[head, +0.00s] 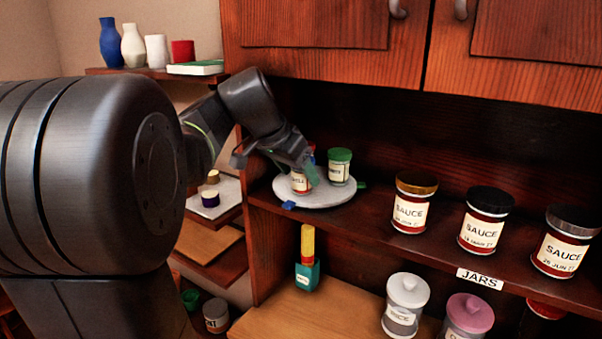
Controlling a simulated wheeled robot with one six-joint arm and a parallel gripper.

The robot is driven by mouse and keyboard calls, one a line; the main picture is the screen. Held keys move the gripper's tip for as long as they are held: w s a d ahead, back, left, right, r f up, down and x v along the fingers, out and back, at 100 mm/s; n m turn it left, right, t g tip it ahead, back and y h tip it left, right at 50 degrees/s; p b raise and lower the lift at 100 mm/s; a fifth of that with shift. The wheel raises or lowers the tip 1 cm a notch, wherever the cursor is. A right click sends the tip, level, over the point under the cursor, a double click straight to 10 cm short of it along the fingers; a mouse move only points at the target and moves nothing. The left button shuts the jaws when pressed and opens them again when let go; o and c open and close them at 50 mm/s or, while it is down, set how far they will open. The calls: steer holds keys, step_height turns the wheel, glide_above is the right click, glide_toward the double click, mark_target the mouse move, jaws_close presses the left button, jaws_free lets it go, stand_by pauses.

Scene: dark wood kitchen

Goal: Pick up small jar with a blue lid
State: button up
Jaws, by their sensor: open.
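A small jar (299,184) with a pale label stands on a round light-grey tray (330,197) at the left end of the upper shelf. My gripper (312,178) reaches down over this jar with its jaws open. The gripper hides the jar's top. A bit of blue shows by the fingers, but I cannot tell whether it is the lid. A jar with a green lid (340,166) stands just right of the gripper on the same tray.
Large sauce jars (411,204) line the shelf to the right. A cabinet door (325,45) hangs above. A small blue piece (288,205) is at the tray's front edge. Lidded canisters (404,305) stand below.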

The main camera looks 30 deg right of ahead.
steer(key=shift+x, duration=0.9)
steer(key=shift+c, duration=0.5)
steer(key=c, duration=1)
steer(key=shift+c, duration=0.4)
steer(key=shift+r, duration=0.25)
